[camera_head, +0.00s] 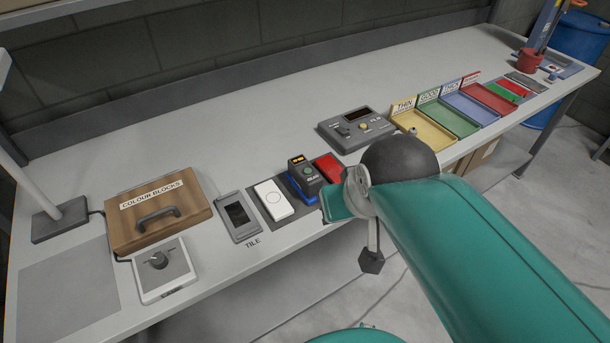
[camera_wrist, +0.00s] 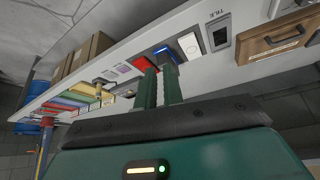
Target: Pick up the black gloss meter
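A black meter (camera_head: 306,180) with a lit amber display, a green button and a blue lower edge stands on a dark mat near the bench's front edge. I take it for the black gloss meter. In the wrist view, a blue part of it (camera_wrist: 166,49) shows just beyond the fingertips, the rest hidden or too small to tell. My gripper (camera_head: 335,204) is at the bench's front edge, right of and below the meter. In the wrist view, the two teal fingers (camera_wrist: 159,72) stand apart with a narrow gap and nothing visible between them.
A grey instrument box (camera_head: 358,129) is behind on the right. Colour trays (camera_head: 425,131) lie farther right; the tile holder (camera_head: 238,216) and wooden box (camera_head: 157,215) are left.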

